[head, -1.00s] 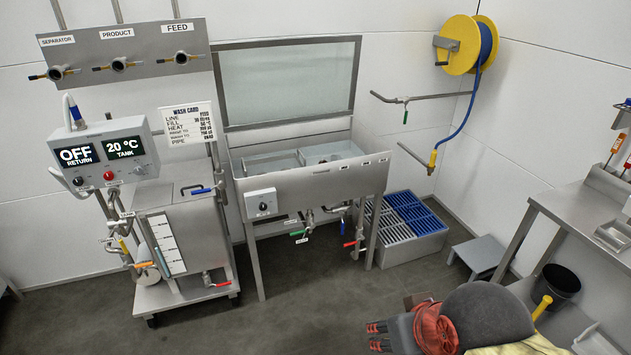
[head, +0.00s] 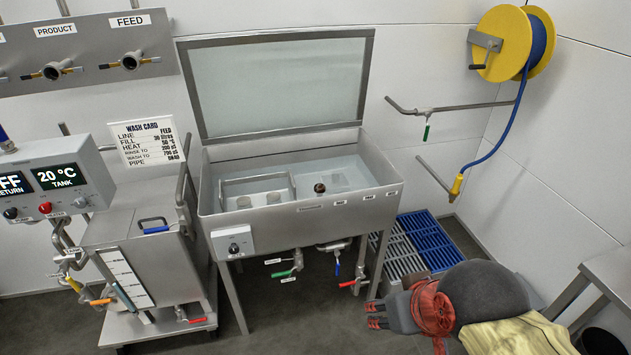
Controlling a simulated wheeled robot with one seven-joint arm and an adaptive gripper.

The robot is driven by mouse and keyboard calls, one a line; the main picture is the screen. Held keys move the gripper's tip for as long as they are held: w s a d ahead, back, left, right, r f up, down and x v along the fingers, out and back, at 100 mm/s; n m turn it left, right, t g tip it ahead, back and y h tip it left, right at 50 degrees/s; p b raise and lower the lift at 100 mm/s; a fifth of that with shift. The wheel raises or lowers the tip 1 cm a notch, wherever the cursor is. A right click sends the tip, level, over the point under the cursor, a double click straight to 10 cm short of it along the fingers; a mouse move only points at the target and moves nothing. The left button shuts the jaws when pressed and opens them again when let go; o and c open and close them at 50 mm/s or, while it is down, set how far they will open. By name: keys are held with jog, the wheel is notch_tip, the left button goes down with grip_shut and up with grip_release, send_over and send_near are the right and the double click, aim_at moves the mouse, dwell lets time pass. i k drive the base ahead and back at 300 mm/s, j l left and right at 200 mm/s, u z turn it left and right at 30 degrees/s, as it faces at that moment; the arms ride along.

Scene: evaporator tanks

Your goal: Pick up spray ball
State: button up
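A small dark reddish-brown round thing (head: 319,187) sits inside the right part of the open steel wash tank (head: 300,219). It may be the spray ball, but it is too small to be sure. My gripper (head: 376,315) is at the lower right, in front of the tank and well apart from the round thing. Its two dark fingers with red marks point left, with a gap between them and nothing seen held.
The tank's raised lid (head: 279,87) stands behind it. A control cart (head: 157,259) is at the left. Blue and grey crates (head: 431,240) are right of the tank, partly behind my arm. A steel table (head: 610,277) is at the right. Valves hang under the tank.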

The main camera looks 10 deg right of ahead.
aim_at(319, 188)
jog(key=i+l+u, duration=0.1)
jog(key=i+l, duration=0.2)
jog(key=l, duration=0.25)
jog(key=i+l, duration=0.95)
jog(key=i, duration=0.2)
jog(key=i+l, duration=0.2)
jog(key=i, duration=0.2)
jog(key=i+j, duration=0.1)
jog(key=j, duration=0.15)
